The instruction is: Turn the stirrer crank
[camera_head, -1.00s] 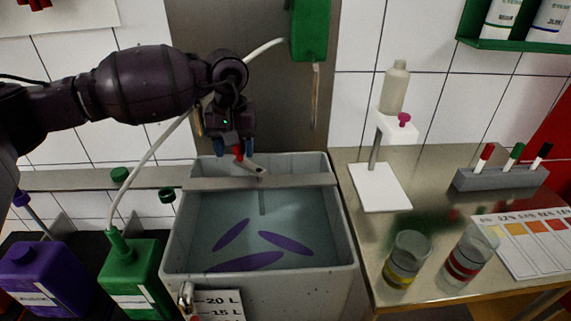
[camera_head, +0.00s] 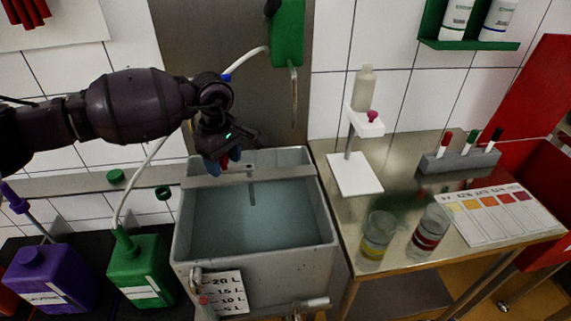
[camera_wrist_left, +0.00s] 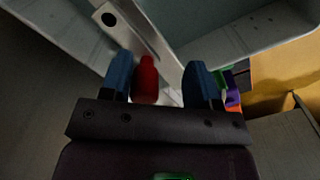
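The crank's red handle (camera_head: 224,162) is at my left gripper (camera_head: 222,164), over the bar (camera_head: 285,176) that crosses the vat's back part. In the left wrist view, the red handle (camera_wrist_left: 147,80) stands between the two blue fingertips of my left gripper (camera_wrist_left: 160,82). It is close to the left finger, with a clear gap to the right finger, so the gripper is open around it. The metal crank arm (camera_wrist_left: 128,35) with a dark hole runs beneath. The stirrer shaft (camera_head: 252,195) goes down into the bluish liquid (camera_head: 250,225). My right gripper is not in view.
The grey vat (camera_head: 325,215) has a scale sign (camera_head: 222,292) in front. Green (camera_head: 140,265) and purple (camera_head: 50,270) canisters stand left. On the steel table at right are a white stand (camera_head: 355,175), two glasses and a colour chart (camera_head: 490,215).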

